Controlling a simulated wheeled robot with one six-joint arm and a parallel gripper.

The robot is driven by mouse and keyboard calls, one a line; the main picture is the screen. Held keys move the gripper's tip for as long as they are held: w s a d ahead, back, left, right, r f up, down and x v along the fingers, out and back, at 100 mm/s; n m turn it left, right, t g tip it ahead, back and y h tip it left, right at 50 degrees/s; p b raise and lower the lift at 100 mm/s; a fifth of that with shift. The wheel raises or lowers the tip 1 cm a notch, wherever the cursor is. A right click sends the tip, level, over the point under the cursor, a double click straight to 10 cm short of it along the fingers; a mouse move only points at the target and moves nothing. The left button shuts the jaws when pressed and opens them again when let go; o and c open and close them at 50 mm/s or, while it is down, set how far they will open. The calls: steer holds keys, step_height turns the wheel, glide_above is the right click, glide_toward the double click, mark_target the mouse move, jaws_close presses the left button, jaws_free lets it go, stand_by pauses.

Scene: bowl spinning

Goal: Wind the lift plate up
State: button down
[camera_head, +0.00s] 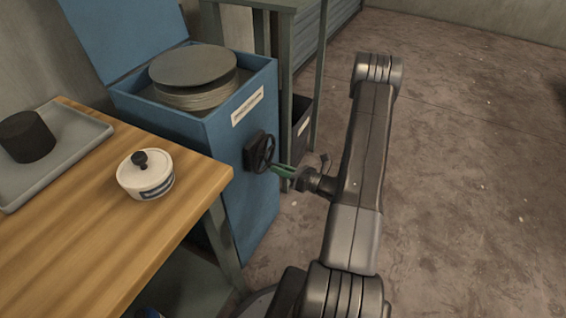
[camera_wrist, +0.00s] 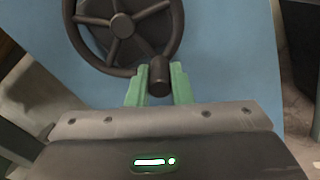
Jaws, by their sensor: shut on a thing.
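The lift plate (camera_head: 193,65) is a round grey disc at the top of a blue cabinet (camera_head: 243,117), with stacked round discs or coils showing under it. A black spoked handwheel (camera_head: 264,152) is mounted on the cabinet's right face. It fills the top of the wrist view (camera_wrist: 122,30), with a dark knob (camera_wrist: 159,78) at its lower right rim. My gripper (camera_head: 278,170) has green fingers that reach the wheel from the right. In the wrist view the fingers (camera_wrist: 159,85) stand on both sides of the knob, shut on it.
A wooden table (camera_head: 95,235) stands left of the cabinet. It bears a grey tray (camera_head: 88,135) with a black cylinder (camera_head: 27,137), and a white lidded pot (camera_head: 145,177). A metal-framed bench (camera_head: 300,45) stands behind the cabinet. The concrete floor to the right is clear.

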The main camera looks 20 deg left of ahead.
mark_target(257, 169)
steer(key=s+m, duration=0.1)
steer(key=m, duration=0.1)
steer(key=s+m+p, duration=0.2)
steer(key=m, duration=0.1)
steer(key=shift+r+m, duration=0.15)
steer(key=shift+m, duration=0.15)
steer(key=m+p, duration=0.1)
steer(key=s+m+p, duration=0.1)
steer(key=m, duration=0.1)
steer(key=s+r+m, duration=0.1)
steer(key=shift+a+m+p, duration=0.15)
steer(key=shift+m+p, duration=0.15)
steer(key=shift+p, duration=0.1)
steer(key=r+m+p, duration=0.1)
steer(key=m, duration=0.1)
steer(key=s+m+p, duration=0.1)
steer(key=m, duration=0.1)
steer(key=shift+s+r, duration=0.15)
steer(key=shift+r, duration=0.25)
steer(key=shift+s+a+r+m+p, duration=0.1)
steer(key=shift+r+m+p, duration=0.3)
steer(key=shift+m, duration=0.4)
steer(key=shift+s+d+r+m+p, duration=0.1)
steer(key=shift+r+m+p, duration=0.15)
steer(key=shift+m+p, duration=0.4)
steer(key=shift+s+a+r+m+p, duration=0.1)
steer(key=shift+r+m+p, duration=0.2)
steer(key=shift+m, duration=0.65)
steer(key=c, duration=1.3)
jaws_free()
